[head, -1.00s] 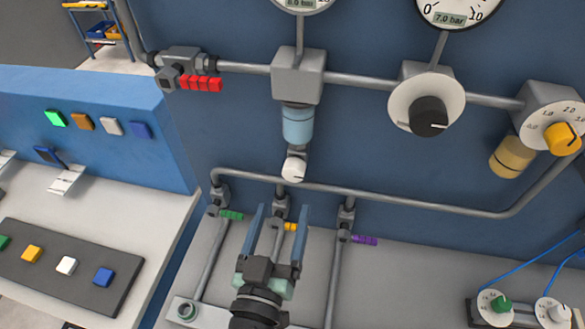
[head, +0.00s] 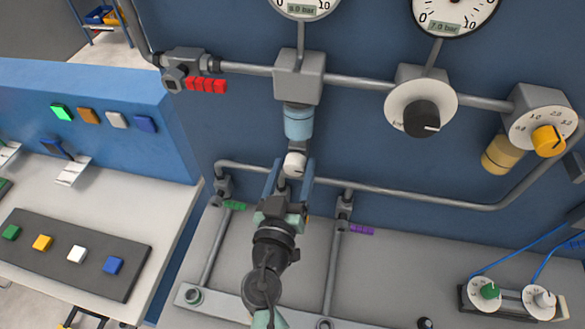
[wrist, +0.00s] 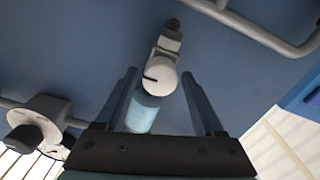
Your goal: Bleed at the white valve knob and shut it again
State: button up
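The white valve knob (head: 294,163) sits below the light-blue bowl (head: 298,122) under a grey block on the pipe. My gripper (head: 289,170) is at the knob, its fingers pointing up to either side of it. In the wrist view the knob (wrist: 160,75) shows its dark pointer line, and the blue bowl (wrist: 144,112) lies behind it. The fingers of my gripper (wrist: 165,98) stand apart, with a visible gap on each side of the knob. The yellow handle below is mostly hidden behind my gripper.
A horizontal pipe (head: 420,197) runs just behind and below the knob. Green (head: 235,206) and purple (head: 362,230) handles stand to either side. A black knob (head: 421,119) and a yellow knob (head: 548,140) are to the right. The panel between is clear.

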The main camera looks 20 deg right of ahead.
grip_shut()
jog(key=shift+n, duration=0.4)
jog(key=n+b, duration=0.2)
jog(key=n, duration=0.1)
jog(key=shift+f+n, duration=0.1)
jog(key=shift+n, duration=0.2)
jog(key=n, duration=0.4)
jog(key=shift+a+n+b, duration=0.1)
jog(key=shift+n+b, duration=0.2)
jog(key=n, duration=0.4)
jog(key=shift+n, duration=0.3)
jog(key=shift+n+p, duration=0.5)
jog(key=shift+n, duration=1.7)
jog(key=shift+o, duration=1.3)
grip_release()
